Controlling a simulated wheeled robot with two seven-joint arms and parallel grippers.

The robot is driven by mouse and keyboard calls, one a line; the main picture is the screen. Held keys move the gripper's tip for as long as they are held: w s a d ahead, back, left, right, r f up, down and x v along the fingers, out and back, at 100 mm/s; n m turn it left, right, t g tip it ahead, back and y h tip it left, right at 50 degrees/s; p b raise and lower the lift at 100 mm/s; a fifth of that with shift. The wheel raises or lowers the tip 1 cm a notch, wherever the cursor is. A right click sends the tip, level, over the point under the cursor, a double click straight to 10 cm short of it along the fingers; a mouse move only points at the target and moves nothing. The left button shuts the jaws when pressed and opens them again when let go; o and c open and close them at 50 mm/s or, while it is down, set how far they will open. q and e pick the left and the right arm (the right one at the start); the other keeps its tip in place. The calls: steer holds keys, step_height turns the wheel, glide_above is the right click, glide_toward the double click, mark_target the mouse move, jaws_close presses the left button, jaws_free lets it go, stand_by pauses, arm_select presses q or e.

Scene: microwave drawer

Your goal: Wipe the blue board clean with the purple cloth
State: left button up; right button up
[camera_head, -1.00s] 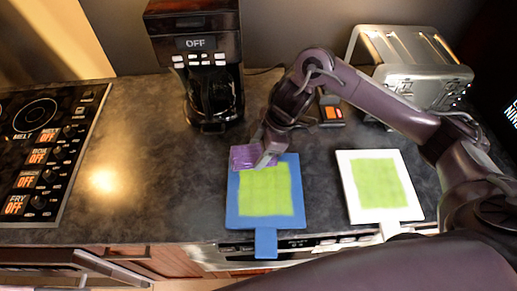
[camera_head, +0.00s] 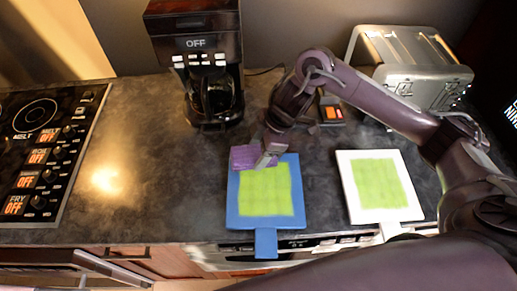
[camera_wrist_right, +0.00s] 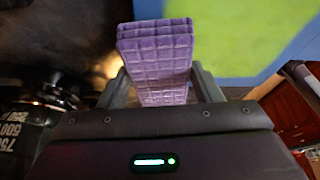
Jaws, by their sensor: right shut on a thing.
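The blue board (camera_head: 236,215) lies flat on the counter, its handle toward the front edge. A yellow-green patch (camera_head: 265,195) covers most of its face. My right gripper (camera_head: 268,158) is at the board's back left corner, shut on the purple cloth (camera_head: 244,157). The cloth sticks out to the left, over the board's back left corner; I cannot tell whether it touches the board. In the right wrist view the folded cloth (camera_wrist_right: 155,50) sits between the fingers, with the blue board (camera_wrist_right: 200,12) beyond it. My left gripper is not in view.
A white board (camera_head: 346,200) with a similar green patch lies to the right. A coffee maker (camera_head: 205,60) stands behind, a silver toaster (camera_head: 410,65) at the back right, a small dark object with orange squares (camera_head: 332,112) between them. A stovetop (camera_head: 40,150) is at left. The counter (camera_head: 150,170) between is clear.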

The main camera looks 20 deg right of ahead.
steer(key=shift+f, duration=0.55)
stand_by(0.4)
